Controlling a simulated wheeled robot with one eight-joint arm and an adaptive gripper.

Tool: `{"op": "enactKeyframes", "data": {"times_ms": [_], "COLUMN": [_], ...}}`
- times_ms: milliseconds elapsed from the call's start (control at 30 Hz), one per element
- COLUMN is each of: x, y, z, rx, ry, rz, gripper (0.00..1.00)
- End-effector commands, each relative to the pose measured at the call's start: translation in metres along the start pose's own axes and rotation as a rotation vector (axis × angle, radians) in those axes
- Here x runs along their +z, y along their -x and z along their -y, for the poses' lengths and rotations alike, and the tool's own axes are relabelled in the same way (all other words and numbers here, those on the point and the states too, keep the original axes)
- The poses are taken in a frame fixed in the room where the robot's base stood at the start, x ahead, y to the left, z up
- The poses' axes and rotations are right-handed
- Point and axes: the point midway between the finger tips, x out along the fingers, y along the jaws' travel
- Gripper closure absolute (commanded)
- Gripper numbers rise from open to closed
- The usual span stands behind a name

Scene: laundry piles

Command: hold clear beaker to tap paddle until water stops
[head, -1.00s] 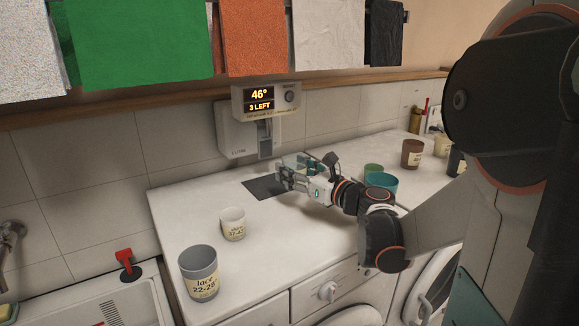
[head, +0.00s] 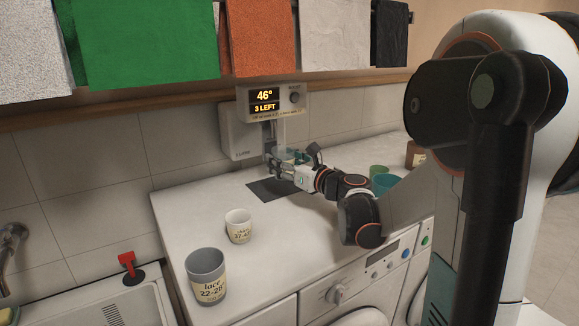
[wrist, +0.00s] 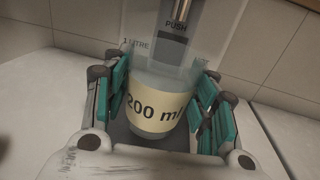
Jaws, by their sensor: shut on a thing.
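My gripper (wrist: 165,112) is shut on the clear beaker (wrist: 150,65), its teal pads on either side. The beaker has a cream "200 ml" label and is roughly upright. In the head view, my gripper (head: 284,164) is at the wall dispenser, above the dark mat (head: 268,190). The grey tap paddle (wrist: 174,22), marked PUSH, shows directly behind the beaker's upper part. I cannot tell whether they touch, and no running water is clearly visible. The dispenser's display (head: 265,101) reads 46° and 3 LEFT.
A grey cup (head: 206,265) labelled lace and a smaller white cup (head: 239,222) stand on the white counter (head: 285,235). Teal and green cups (head: 383,183) stand right of my arm. A sink (head: 125,300) is at the lower left. Cloths hang above.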

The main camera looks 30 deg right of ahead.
Motion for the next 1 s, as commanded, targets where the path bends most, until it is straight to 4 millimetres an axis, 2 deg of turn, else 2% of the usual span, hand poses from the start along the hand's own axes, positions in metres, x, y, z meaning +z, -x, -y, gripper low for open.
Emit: {"op": "enactKeyframes", "data": {"times_ms": [300, 1000], "x": [0.000, 0.000], "y": [-0.024, -0.042], "z": [0.003, 0.006], "rx": [0.000, -0.001], "ry": [0.000, 0.000], "rz": [0.000, 0.000], "gripper": [0.71, 0.71]}}
